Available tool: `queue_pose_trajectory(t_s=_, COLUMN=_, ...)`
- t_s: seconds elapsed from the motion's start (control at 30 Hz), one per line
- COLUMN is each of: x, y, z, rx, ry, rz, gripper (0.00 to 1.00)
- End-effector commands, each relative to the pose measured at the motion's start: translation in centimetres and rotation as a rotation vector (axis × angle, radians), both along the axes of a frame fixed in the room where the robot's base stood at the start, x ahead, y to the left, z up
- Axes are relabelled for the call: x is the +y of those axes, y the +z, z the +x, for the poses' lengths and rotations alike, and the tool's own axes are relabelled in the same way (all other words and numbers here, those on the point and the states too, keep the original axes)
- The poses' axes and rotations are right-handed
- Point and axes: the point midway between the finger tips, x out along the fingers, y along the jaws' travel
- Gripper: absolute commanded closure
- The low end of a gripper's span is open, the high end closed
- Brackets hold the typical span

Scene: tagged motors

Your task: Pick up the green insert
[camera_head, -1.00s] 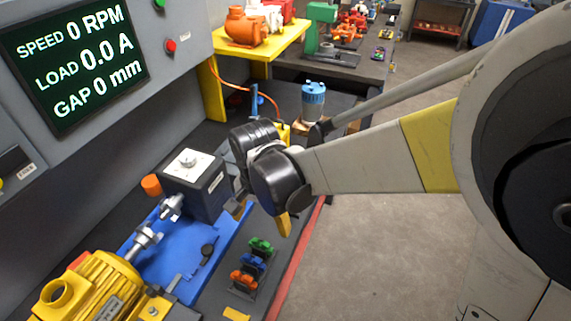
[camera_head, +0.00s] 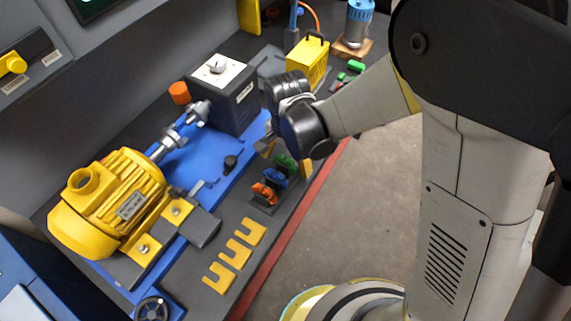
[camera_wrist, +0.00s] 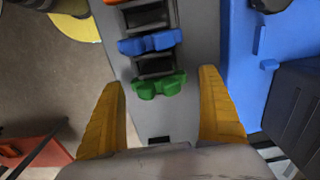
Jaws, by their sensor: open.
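The green insert (camera_wrist: 159,85) sits in a dark holder on the grey bench, at the end of a row beside the blue insert (camera_wrist: 150,42) and the orange insert (camera_wrist: 127,1). In the head view the green insert (camera_head: 286,163) is partly hidden by my wrist. My gripper (camera_wrist: 165,100) is open in the wrist view, its two yellow fingers apart on either side of the bench strip. The green insert shows between and just beyond the fingertips, and nothing is held. In the head view one finger of my gripper (camera_head: 305,170) shows close beside the row.
A blue base plate (camera_head: 205,190) carries a yellow motor (camera_head: 112,203) and a dark box (camera_head: 225,95) left of the row. Yellow U-shaped shims (camera_head: 243,250) lie in front. A yellow case (camera_head: 307,62) stands behind. The bench has a red edge (camera_head: 290,238).

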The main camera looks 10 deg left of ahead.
Motion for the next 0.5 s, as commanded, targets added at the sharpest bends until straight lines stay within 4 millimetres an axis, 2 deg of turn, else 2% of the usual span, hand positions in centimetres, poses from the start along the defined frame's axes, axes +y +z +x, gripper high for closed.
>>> queue_pose_trajectory(t_s=0.17, x=-0.01, y=-0.03, z=0.0, rx=0.0, ry=0.0, rz=0.0, gripper=0.12)
queue_pose_trajectory(t_s=0.2, x=-0.01, y=-0.02, z=0.01, rx=0.0, ry=0.0, rz=0.0, gripper=0.18)
queue_pose_trajectory(t_s=0.37, x=-0.01, y=0.0, z=0.01, rx=0.0, ry=0.0, rz=0.0, gripper=0.67)
queue_pose_trajectory(t_s=0.5, x=-0.02, y=0.0, z=-0.01, rx=0.0, ry=0.0, rz=0.0, gripper=0.69)
